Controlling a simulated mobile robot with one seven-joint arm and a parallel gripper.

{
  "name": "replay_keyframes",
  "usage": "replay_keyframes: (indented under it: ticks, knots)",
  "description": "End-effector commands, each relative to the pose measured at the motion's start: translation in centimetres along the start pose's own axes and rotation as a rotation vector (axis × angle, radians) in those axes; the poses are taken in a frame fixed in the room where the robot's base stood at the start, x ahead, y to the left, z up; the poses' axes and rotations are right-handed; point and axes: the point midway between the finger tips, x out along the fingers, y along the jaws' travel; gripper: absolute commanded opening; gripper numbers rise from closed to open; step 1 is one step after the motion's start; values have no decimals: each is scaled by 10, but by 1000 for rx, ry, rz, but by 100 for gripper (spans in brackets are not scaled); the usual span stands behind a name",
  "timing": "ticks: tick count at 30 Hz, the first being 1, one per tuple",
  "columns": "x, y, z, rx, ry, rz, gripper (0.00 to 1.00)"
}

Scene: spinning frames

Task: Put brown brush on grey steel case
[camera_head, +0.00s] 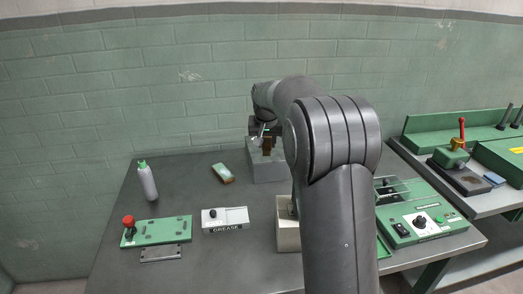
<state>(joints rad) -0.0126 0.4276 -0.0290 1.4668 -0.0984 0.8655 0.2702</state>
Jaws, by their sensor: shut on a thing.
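My gripper (265,131) is at the far side of the table, partly hidden by my own arm. It is shut on a small brown thing, which looks like the brown brush (267,145). The brush is at the top of the grey steel case (265,171), an open-looking grey box near the back of the table. Its right side is hidden by my arm. I cannot tell whether the brush touches the case or hangs just above it.
On the dark table (185,222) stand a grey bottle with green cap (147,182), a brown-and-green block (222,173), a green panel with red knob (155,232), a white GREASE box (225,219), a beige box (288,236) and a green control panel (425,222).

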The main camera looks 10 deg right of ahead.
Motion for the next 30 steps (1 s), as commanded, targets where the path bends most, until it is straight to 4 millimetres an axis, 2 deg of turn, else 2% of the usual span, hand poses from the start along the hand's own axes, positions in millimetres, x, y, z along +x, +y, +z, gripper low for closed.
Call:
replay_keyframes:
  ticks: [1,6,9,12,16,24,30]
  knots:
    - [-4,24,-13,33,3,13,6]
    - [-19,82,-40,106,1,42,6]
    - [-24,104,-48,132,-1,53,6]
    - [-26,114,-52,145,-1,58,6]
    - [-17,103,-55,146,-3,58,6]
    - [26,45,-61,145,-3,58,6]
    - [48,16,-64,146,-2,59,6]
